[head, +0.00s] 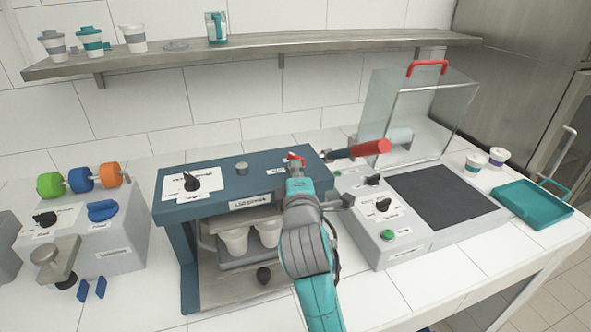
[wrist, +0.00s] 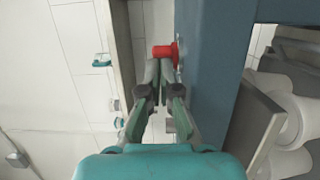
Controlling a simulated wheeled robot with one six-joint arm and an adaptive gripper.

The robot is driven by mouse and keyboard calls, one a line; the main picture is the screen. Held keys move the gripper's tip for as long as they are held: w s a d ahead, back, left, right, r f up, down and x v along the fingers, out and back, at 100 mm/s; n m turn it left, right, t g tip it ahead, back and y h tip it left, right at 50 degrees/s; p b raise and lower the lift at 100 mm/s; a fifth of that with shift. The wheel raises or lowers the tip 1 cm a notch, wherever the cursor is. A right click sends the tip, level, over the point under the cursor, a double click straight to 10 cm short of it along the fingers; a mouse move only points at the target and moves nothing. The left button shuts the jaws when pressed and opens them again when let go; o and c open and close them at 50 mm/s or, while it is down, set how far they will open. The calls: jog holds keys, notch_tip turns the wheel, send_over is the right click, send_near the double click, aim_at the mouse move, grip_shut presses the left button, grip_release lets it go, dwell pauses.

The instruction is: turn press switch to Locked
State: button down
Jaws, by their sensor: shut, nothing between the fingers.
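The blue press (head: 250,210) stands in the middle of the counter. A small red switch (head: 294,157) sits on its top near the right side, with a small white label (head: 276,171) beside it, too small to read. In the wrist view, the red switch (wrist: 165,52) stands out from the blue press face (wrist: 212,60), just beyond my fingertips. My gripper (head: 296,168) is shut and empty, with its tips at or very near the switch; I cannot tell whether they touch. The fingers also show in the wrist view (wrist: 164,68). The head view partly hides the switch behind my gripper.
A red-ended lever (head: 370,148) sticks out to the right. Two cups (head: 235,241) stand inside the press. A grey control box (head: 400,215) is close on the right.

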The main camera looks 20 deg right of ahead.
aim_at(313, 173)
jog(key=shift+s+d+n+t+y, duration=0.1)
jog(key=shift+d+n+t+y, duration=0.1)
jog(key=shift+n+y, duration=0.35)
jog(key=shift+d+n+t+y, duration=0.1)
jog(key=shift+d+n+y, duration=0.15)
jog(key=shift+y, duration=0.6)
jog(key=shift+d+n+y, duration=0.25)
jog(key=shift+n+y, duration=0.35)
jog(key=shift+y, duration=0.3)
jog(key=shift+d, duration=0.75)
jog(key=shift+w+d, duration=0.45)
jog(key=shift+d, duration=0.2)
jog(key=shift+w+d, duration=0.1)
